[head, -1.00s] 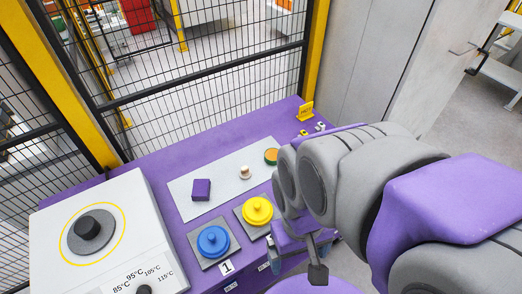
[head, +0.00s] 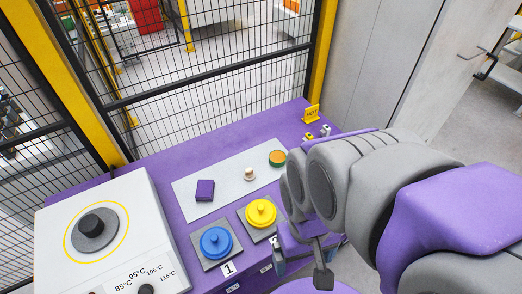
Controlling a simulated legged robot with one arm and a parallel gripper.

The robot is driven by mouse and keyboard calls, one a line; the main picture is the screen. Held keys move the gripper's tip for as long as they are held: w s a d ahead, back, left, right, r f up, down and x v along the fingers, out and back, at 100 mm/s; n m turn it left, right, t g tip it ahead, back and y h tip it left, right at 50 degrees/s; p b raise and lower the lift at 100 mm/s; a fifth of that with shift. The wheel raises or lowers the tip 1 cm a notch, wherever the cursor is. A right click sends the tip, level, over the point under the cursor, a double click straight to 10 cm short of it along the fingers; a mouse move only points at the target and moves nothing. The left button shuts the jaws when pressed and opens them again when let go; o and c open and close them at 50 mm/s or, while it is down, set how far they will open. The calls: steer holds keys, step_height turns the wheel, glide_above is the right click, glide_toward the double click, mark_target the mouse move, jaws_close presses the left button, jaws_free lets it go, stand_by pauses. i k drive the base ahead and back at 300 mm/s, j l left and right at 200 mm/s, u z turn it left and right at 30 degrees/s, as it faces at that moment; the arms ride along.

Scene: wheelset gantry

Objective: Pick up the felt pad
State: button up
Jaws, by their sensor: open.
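A small dark purple square block (head: 205,190) lies on a light grey mat (head: 225,172) on the purple bench; it looks like the felt pad, though I cannot be sure. My gripper (head: 300,266) is low at the bench's front right edge, partly hidden by my arm. It is open with nothing visible in it, well apart from the block.
A blue lidded disc (head: 216,242) and a yellow one (head: 260,212) sit on grey plates in front of the mat. A white heater box (head: 105,235) stands at left.

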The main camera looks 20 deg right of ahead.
mark_target(249, 175)
steer(key=k+z, duration=0.15)
steer(key=z, duration=0.2)
steer(key=k+l+z, duration=0.15)
steer(key=z, duration=0.15)
steer(key=k+l+z, duration=0.1)
steer(key=z, duration=0.25)
steer(key=k, duration=0.1)
